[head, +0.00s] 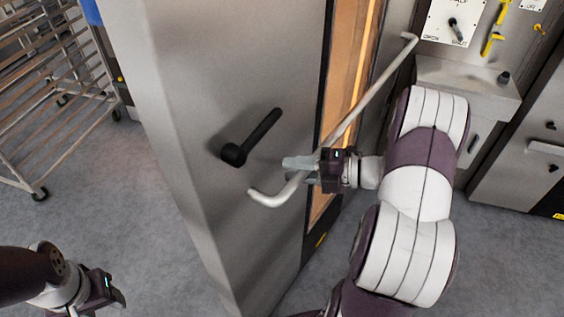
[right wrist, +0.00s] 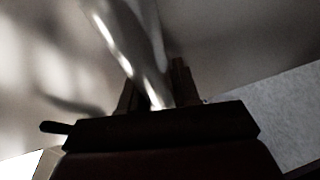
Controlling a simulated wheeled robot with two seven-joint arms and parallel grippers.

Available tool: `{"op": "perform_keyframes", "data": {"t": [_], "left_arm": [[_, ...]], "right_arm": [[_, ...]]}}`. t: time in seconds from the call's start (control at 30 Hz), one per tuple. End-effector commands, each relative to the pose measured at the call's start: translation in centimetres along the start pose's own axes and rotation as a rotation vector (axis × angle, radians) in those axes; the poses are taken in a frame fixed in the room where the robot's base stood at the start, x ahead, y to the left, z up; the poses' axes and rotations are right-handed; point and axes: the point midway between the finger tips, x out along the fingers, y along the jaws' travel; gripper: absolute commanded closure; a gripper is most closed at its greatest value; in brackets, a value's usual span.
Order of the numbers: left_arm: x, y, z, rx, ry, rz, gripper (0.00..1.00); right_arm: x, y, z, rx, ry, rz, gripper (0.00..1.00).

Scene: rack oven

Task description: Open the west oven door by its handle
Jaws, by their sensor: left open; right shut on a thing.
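The oven door (head: 230,70) is a tall steel panel with an orange-lit glass strip (head: 349,75). I cannot tell from this view how far it stands open. A pale bar handle (head: 372,92) slants across it, with a bent end (head: 266,198) at lower left. My right gripper (head: 303,164) is shut around the bar near that bent end. The right wrist view shows the shiny bar (right wrist: 128,45) running down between the fingers (right wrist: 155,95). A black lever (head: 252,137) sits on the steel beside it. My left gripper (head: 118,298) is open and empty, low at the left.
A wheeled wire rack (head: 50,90) stands on the grey floor at the left. A control panel (head: 455,22) with a switch and yellow parts is at upper right, above a steel box (head: 465,85). Open floor (head: 130,190) lies left of the steel panel.

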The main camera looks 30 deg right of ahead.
Motion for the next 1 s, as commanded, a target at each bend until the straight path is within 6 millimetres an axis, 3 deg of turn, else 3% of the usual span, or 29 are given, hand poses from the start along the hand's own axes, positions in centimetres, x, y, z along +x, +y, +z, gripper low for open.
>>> {"op": "perform_keyframes", "data": {"t": [0.53, 0.57, 0.6, 0.87, 1.0], "left_arm": [[0.0, 0.0, 0.0, 0.0, 0.0, 0.0, 0.48], [0.0, 0.0, 0.0, 0.0, 0.0, 0.0, 0.48], [0.0, 0.0, 0.0, 0.0, 0.0, 0.0, 0.48], [0.0, 0.0, 0.0, 0.0, 0.0, 0.0, 0.48], [0.2, 0.0, 0.0, 0.0, 0.0, 0.0, 0.48]], "right_arm": [[-0.9, -0.2, -0.2, -0.004, 0.009, -0.002, 1.0], [-0.9, -0.2, -0.2, -0.004, 0.009, -0.002, 0.59], [-0.9, -0.2, -0.2, -0.004, 0.009, -0.002, 0.48], [-0.9, -0.2, -0.2, -0.004, 0.01, -0.002, 0.48], [-1.9, -0.3, -0.1, -0.005, 0.007, -0.001, 0.48]]}}
